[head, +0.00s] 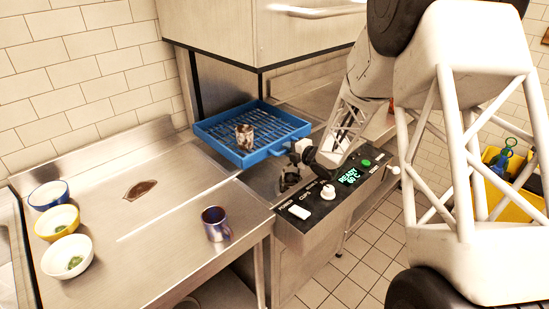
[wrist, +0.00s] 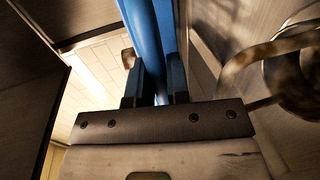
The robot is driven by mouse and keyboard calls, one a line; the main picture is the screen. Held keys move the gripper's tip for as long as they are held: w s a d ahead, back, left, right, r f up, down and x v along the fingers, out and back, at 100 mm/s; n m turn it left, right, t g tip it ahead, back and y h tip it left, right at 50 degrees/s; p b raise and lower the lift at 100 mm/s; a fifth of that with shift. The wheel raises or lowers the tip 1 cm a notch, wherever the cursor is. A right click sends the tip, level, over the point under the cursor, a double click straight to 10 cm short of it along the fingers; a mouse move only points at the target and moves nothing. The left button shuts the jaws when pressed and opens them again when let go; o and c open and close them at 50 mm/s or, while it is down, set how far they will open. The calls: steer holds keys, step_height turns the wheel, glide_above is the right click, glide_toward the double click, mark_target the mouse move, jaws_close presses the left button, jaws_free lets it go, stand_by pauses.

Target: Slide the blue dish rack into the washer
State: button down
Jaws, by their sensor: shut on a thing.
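The blue dish rack (head: 218,130) lies across the washer's opening, partly over the steel counter on the left, with a brown-and-white mug (head: 244,137) standing in it. The washer (head: 250,35) has its hood raised above the rack. My gripper (head: 293,150) is at the rack's near right corner. In the wrist view my gripper (wrist: 157,92) is shut on a blue bar of the rack (wrist: 147,30), one finger on each side.
A control panel (head: 325,203) with a lit display and knobs lies just below my gripper. A dark blue mug (head: 215,224) stands on the steel counter (head: 120,265). Several bowls (head: 67,257) stand at the counter's left. A yellow bin (head: 508,195) is at the right.

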steer(key=w+d, duration=0.4)
stand_by(0.3)
steer(key=c, duration=1.1)
jaws_free()
steer(key=shift+s, duration=0.1)
steer(key=v, duration=0.7)
steer(key=shift+s+d, duration=0.25)
steer(key=shift+d, duration=0.05)
steer(key=shift+r, duration=0.1)
